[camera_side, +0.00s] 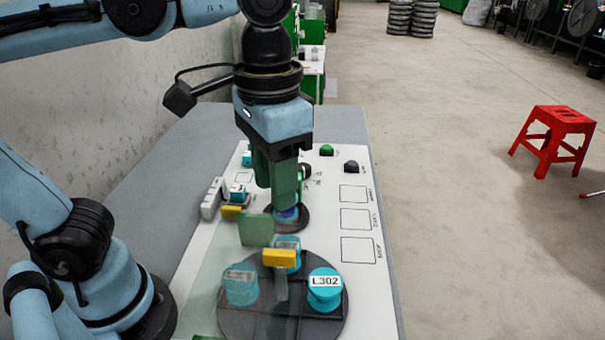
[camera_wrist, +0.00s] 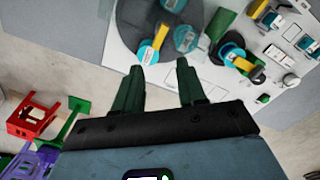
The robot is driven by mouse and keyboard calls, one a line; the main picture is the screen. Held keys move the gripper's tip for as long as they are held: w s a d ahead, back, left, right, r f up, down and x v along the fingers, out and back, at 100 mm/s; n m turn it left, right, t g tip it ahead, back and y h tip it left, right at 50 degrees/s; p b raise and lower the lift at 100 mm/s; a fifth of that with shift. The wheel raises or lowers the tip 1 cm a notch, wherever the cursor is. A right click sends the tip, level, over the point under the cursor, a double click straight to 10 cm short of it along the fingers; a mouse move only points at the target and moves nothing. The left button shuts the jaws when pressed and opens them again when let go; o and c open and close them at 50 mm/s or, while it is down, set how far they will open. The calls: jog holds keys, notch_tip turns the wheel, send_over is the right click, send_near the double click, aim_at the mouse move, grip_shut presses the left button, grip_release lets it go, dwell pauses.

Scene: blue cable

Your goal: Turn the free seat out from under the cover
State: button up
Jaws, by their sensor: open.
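The dark turntable (camera_side: 283,325) lies on the white panel and carries teal spools. One spool, marked L302 (camera_side: 325,291), stands uncovered at the right. Another spool (camera_side: 240,288) shows through the clear cover over the left part. A third (camera_side: 290,245) is at the back, partly behind a yellow-topped handle (camera_side: 279,258). The turntable also shows in the wrist view (camera_wrist: 133,12). My gripper (camera_side: 278,205) points down just behind the turntable, above a small dark disc (camera_side: 300,217) with a blue part. In the wrist view my gripper (camera_wrist: 159,65) is open and empty. Whether its fingertips touch anything is unclear.
A greenish upright pane (camera_side: 256,230) stands behind the turntable. A white block with teal and yellow parts (camera_side: 212,198) is at the left. Knobs (camera_side: 351,166) and printed squares (camera_side: 355,219) lie along the right side. A red stool (camera_side: 553,133) is on the floor.

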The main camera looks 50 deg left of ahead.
aim_at(279, 252)
notch_tip(279, 252, down, 12)
jog(key=m, duration=0.7)
dwell(0.4)
jog(key=shift+c, duration=0.4)
grip_shut()
